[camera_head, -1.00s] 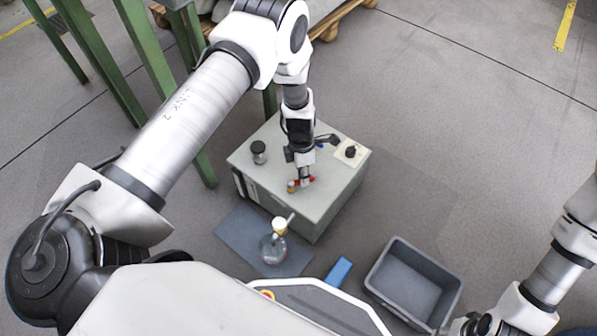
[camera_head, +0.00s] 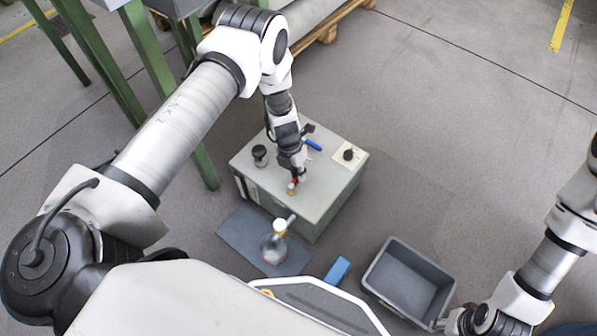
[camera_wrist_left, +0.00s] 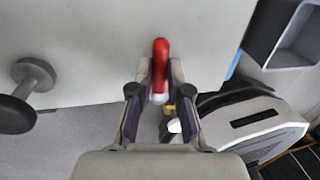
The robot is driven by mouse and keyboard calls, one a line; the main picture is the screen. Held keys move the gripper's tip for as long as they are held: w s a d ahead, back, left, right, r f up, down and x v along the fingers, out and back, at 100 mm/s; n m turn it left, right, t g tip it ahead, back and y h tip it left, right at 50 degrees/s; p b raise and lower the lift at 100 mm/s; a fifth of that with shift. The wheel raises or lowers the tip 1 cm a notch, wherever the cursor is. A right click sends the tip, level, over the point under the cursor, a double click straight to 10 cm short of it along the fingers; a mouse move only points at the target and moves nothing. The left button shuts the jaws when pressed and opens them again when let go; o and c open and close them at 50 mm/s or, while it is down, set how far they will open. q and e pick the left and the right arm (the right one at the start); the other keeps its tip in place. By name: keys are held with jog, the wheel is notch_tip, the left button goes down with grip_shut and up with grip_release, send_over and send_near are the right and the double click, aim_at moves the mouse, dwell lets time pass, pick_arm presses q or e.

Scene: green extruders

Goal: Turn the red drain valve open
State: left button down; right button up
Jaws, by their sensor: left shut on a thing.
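The red drain valve handle (camera_head: 297,181) sits on the top of the grey-green box (camera_head: 322,200), near its front edge, with a small brass part (camera_head: 291,188) beside it. My left gripper (camera_head: 299,174) reaches down from above and is shut on the red handle, hiding much of it. In the left wrist view the red handle (camera_wrist_left: 161,58) stands between the two fingers (camera_wrist_left: 160,85), with its rounded end showing beyond them. My right gripper (camera_head: 447,325) is low at the right, beside the grey bin; its fingers are too small and partly hidden to read.
The box top also carries a blue handle (camera_head: 313,145), a black knob on a white plate (camera_head: 348,154) and a dark round cap (camera_head: 260,153). In front are a flask (camera_head: 273,249) on a blue-grey mat (camera_head: 236,236), a blue block (camera_head: 338,270) and an empty grey bin (camera_head: 452,286).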

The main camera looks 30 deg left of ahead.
dwell(0.4)
pick_arm(q)
jog(key=c, duration=1.1)
grip_release()
jog(key=shift+a+r, duration=0.1)
jog(key=r, duration=0.3)
jog(key=a+r, duration=0.1)
jog(key=r, duration=0.3)
jog(key=a+r, duration=0.1)
jog(key=r, duration=0.3)
jog(key=shift+w+a+r, duration=0.1)
jog(key=shift+w+r, duration=0.05)
jog(key=shift+r, duration=0.1)
jog(key=shift+f, duration=0.1)
